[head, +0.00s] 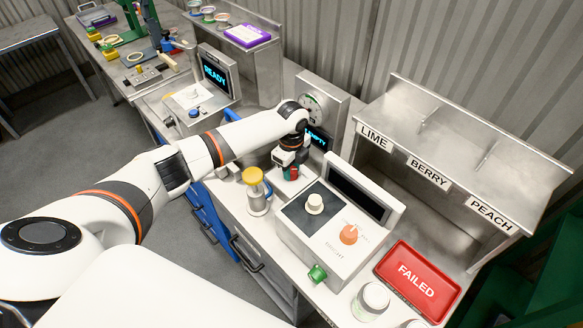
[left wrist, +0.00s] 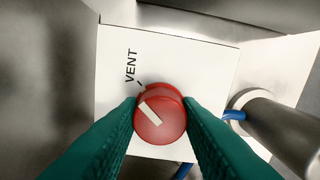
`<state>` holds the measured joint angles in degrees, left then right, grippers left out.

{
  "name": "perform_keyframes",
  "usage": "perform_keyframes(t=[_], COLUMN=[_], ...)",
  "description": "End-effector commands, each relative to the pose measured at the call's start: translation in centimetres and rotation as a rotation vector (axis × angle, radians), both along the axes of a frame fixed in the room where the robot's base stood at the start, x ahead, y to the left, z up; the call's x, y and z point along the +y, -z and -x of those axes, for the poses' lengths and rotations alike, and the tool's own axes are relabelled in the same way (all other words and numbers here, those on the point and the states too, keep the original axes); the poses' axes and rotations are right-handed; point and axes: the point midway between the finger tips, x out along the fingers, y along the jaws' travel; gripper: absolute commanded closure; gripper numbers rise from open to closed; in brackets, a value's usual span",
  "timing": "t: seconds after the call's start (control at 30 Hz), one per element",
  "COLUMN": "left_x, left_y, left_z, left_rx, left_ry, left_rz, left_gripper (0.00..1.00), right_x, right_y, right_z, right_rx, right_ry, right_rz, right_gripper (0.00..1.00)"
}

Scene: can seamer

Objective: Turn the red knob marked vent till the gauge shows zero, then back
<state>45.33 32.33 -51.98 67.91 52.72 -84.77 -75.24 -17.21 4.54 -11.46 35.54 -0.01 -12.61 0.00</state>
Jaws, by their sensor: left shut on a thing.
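In the left wrist view, the red knob (left wrist: 160,113) sits on a white panel (left wrist: 195,62) with the word VENT beside it. A white pointer bar crosses the knob's face at a slant. The green fingers of my left gripper (left wrist: 160,116) are shut on the knob, one on each side. In the head view, my left gripper (head: 291,171) reaches down to the vent panel, and the knob is mostly hidden. The round gauge (head: 313,108) stands behind my left wrist, partly covered by it; its reading is too small to tell. My right gripper is not in view.
A yellow-topped cylinder (head: 254,189) stands just left of the vent panel. A control box (head: 331,230) with white and orange knobs is to the right. A red FAILED tray (head: 417,281) and a jar (head: 371,302) lie further right. A blue READY screen (head: 215,73) stands behind.

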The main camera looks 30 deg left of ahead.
Motion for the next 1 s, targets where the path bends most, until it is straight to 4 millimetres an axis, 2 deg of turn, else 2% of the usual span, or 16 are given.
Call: perform_keyframes(t=[0.33,0.37,0.47,0.5,0.8,0.87,1.0], left_x=[0.0,0.0,0.0,0.0,0.0,0.0,0.0], left_y=[-0.3,-0.3,-0.2,-0.2,-0.3,-0.7,-2.7], left_z=[-0.2,-0.2,-0.2,-0.2,-0.1,-0.1,-0.2], left_rx=[-0.007,-0.007,-0.006,-0.005,-0.003,-0.004,-0.007], left_ry=[0.005,0.005,0.004,0.004,0.003,0.003,0.005], left_rz=[0.0,0.0,0.0,0.0,0.0,0.001,0.0], left_gripper=[0.91,0.65,0.49,0.46,0.46,0.46,0.46], right_x=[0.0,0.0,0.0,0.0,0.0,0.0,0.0], right_y=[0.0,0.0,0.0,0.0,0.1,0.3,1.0], right_z=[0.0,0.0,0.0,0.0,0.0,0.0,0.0], right_rx=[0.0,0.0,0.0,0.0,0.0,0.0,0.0], right_ry=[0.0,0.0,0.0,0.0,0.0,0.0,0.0], right_rz=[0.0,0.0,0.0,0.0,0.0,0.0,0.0], right_gripper=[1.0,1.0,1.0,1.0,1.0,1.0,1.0])
